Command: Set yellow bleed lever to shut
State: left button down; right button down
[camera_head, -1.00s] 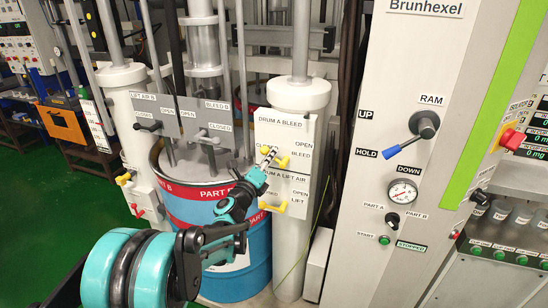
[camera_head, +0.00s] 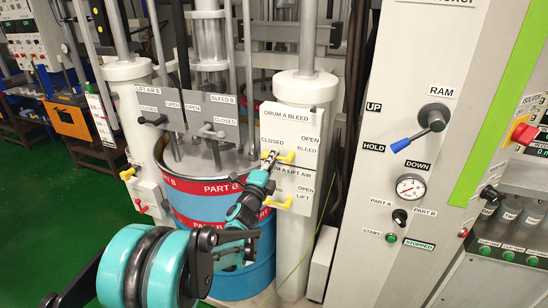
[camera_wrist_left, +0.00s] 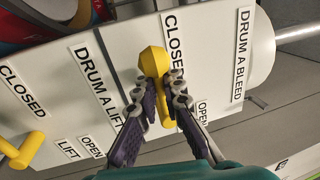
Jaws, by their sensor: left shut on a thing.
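The yellow bleed lever (camera_head: 285,157) is on the white panel labelled DRUM A BLEED (camera_head: 283,118), with CLOSED at its left and OPEN at its right. My left gripper (camera_head: 269,158) is at this lever, covering part of it. In the left wrist view the lever (camera_wrist_left: 153,62) shows its thick end beside the CLOSED label, and its narrower part runs down between my left fingers (camera_wrist_left: 163,100), which are shut on it. The exact lever angle is partly hidden by the fingers. My right gripper is not in view.
A second yellow lever, DRUM A LIFT AIR (camera_head: 278,203), sits just below; it also shows in the left wrist view (camera_wrist_left: 22,150). The blue-and-red drum (camera_head: 200,205) stands left. The ram cabinet (camera_head: 375,275) with its blue-handled lever (camera_head: 410,141) stands right.

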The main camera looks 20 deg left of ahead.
pick_arm(q)
jog(key=shift+f, duration=0.1)
dwell(0.3)
jog(key=c, duration=1.6)
grip_release()
jog(key=shift+s, duration=0.1)
jog(key=s, duration=0.4)
jog(key=s+f, duration=0.1)
jog(key=s, duration=0.2)
jog(key=s+f, duration=0.1)
jog(key=s, duration=0.3)
jog(key=shift+s+a+f, duration=0.15)
jog(key=shift+s+a, duration=0.1)
jog(key=shift+s, duration=0.1)
